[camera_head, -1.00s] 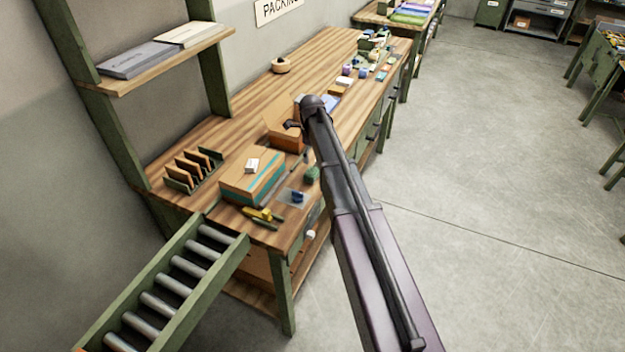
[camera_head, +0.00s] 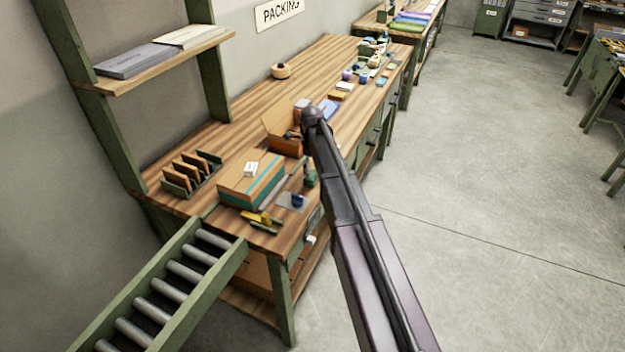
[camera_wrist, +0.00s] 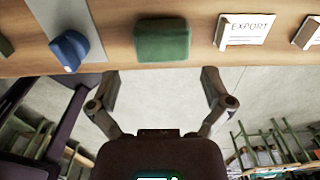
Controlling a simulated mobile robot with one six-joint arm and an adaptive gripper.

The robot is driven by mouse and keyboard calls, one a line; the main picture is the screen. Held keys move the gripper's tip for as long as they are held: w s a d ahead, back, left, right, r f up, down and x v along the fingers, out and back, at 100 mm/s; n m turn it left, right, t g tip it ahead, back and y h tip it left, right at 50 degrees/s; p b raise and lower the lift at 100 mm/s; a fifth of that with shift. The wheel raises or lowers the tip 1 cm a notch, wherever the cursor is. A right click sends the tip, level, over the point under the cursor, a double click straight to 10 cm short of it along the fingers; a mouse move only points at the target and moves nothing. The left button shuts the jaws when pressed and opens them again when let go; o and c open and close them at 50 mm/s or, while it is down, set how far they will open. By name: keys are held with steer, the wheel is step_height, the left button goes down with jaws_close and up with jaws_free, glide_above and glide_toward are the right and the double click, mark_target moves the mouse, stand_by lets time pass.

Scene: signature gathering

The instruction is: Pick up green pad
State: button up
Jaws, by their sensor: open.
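The green pad (camera_wrist: 162,40) is a small block on the wooden bench, near its edge, in the upper middle of the wrist view. In the head view the green pad (camera_head: 311,178) shows beside my arm, near the bench's front edge. My gripper (camera_wrist: 160,74) is open and empty. Its two fingers are spread wide, with the pad ahead of and between them in the picture, apart from both. In the head view my arm reaches over the bench, and I cannot make out the fingers clearly.
A blue-handled object (camera_wrist: 70,47) on a grey plate sits left of the pad; an EXPORT card (camera_wrist: 244,31) stands to the right. A teal-striped carton (camera_head: 238,187), a yellow tool (camera_head: 256,217) and a roller conveyor (camera_head: 180,270) are nearby. Open floor (camera_head: 480,200) lies right of the bench.

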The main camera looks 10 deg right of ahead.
mark_target(312, 175)
steer(key=shift+w+f+b, duration=0.1)
steer(key=shift+f+b, duration=2.4)
steer(key=shift+f, duration=0.05)
steer(key=c, duration=0.8)
